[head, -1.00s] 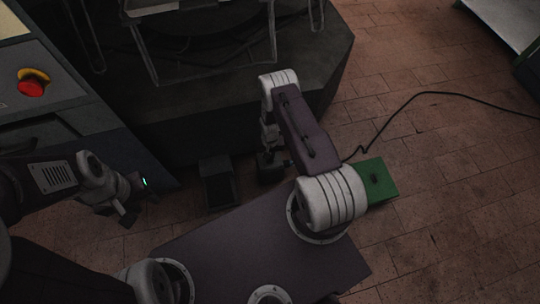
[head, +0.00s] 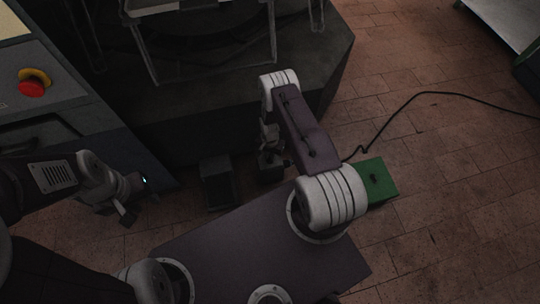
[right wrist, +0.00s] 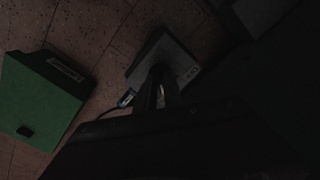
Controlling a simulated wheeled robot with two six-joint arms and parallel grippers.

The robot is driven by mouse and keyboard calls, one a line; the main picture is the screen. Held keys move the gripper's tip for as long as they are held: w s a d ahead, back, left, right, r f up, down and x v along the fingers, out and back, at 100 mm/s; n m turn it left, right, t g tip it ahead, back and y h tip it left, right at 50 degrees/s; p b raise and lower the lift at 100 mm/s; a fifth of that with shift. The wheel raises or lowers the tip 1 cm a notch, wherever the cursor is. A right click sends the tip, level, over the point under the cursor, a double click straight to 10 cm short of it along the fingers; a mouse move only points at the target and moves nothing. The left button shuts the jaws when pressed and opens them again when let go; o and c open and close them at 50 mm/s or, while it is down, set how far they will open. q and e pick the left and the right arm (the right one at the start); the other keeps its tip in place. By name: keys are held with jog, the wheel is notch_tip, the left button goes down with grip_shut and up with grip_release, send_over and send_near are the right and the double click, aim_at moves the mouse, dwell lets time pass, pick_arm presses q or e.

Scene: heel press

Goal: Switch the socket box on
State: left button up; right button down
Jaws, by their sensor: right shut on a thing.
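A grey box (right wrist: 141,70), which looks like the socket box, lies on the floor in the right wrist view, with small pale marks on its face. My right gripper (right wrist: 165,88) is in front of it and hides its middle. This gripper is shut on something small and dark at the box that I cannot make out. In the head view, the right gripper (head: 269,148) is under the forearm, left of the green box (head: 378,183). My left gripper (head: 115,210) hangs at the left, apart from everything, with its fingers spread.
The green box (right wrist: 38,108) also shows in the right wrist view, with a label and a dark knob. A black cable (head: 420,94) runs over the brick floor. A dark box (head: 217,182) stands left of my right gripper. A red button (head: 32,88) is on a cabinet.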

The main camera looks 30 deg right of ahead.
jog(key=c, duration=1.5)
grip_release()
jog(key=shift+o, duration=0.2)
notch_tip(320, 180, up, 8)
jog(key=p, duration=0.4)
jog(key=shift+r, duration=0.1)
jog(key=shift+r+p, duration=0.35)
jog(key=shift+r, duration=0.1)
